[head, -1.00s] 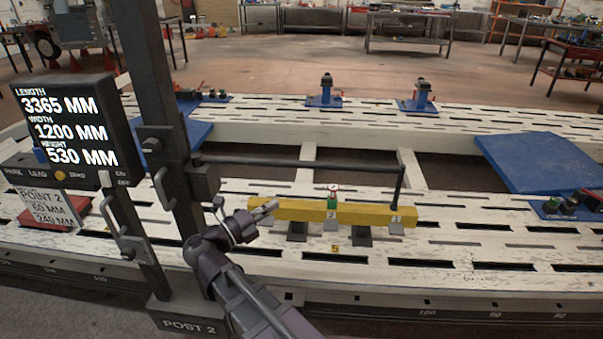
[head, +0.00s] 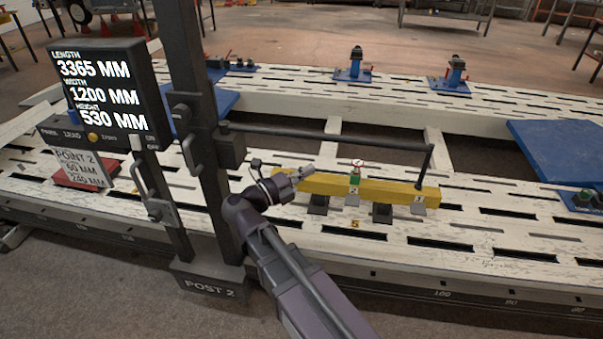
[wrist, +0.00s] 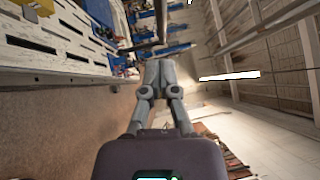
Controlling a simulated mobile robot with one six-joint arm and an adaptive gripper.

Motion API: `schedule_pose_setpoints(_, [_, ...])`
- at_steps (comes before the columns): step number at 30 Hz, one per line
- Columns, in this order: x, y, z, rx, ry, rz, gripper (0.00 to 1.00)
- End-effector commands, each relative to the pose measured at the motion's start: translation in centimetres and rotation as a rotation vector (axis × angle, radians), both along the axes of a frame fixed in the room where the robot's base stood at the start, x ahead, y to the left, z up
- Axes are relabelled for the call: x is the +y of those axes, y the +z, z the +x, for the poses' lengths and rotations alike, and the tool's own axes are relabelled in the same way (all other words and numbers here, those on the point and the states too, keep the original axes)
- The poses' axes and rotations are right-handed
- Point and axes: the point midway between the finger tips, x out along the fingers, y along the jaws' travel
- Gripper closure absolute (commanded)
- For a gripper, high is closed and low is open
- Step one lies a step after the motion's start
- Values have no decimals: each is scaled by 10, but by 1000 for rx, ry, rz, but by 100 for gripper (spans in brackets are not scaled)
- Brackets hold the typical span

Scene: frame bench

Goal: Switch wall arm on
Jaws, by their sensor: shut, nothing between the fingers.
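The measuring display (head: 105,93) on the left reads length 3365 mm, width 1200 mm, height 530 mm. The control panel (head: 75,135) below it carries the labels park, load, zero and a small on/off marking. A yellow button (head: 93,137) sits by zero, and a pale switch (head: 137,142) by the on/off marking; its position is too small to tell. The black wall arm (head: 325,140) reaches from the post (head: 200,110) to above the yellow beam. My gripper (head: 308,171) is shut and empty, right of the post and far from the panel; its fingers (wrist: 157,75) show in the wrist view.
The white slotted frame bench (head: 480,215) fills the middle. The yellow beam (head: 385,190) lies behind my gripper in the head view. A thin dark upright with handles (head: 155,200) stands below the panel. The floor in front is clear.

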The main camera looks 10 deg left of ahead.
Motion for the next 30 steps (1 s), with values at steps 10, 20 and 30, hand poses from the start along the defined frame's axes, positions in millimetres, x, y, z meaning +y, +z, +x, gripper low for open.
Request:
schedule_pose_setpoints(10, [-33,7,29,1,-3,0,100])
schedule_pose_setpoints(20, [-49,14,64,0,-3,1,100])
schedule_pose_setpoints(30, [-51,17,84,0,-2,0,100])
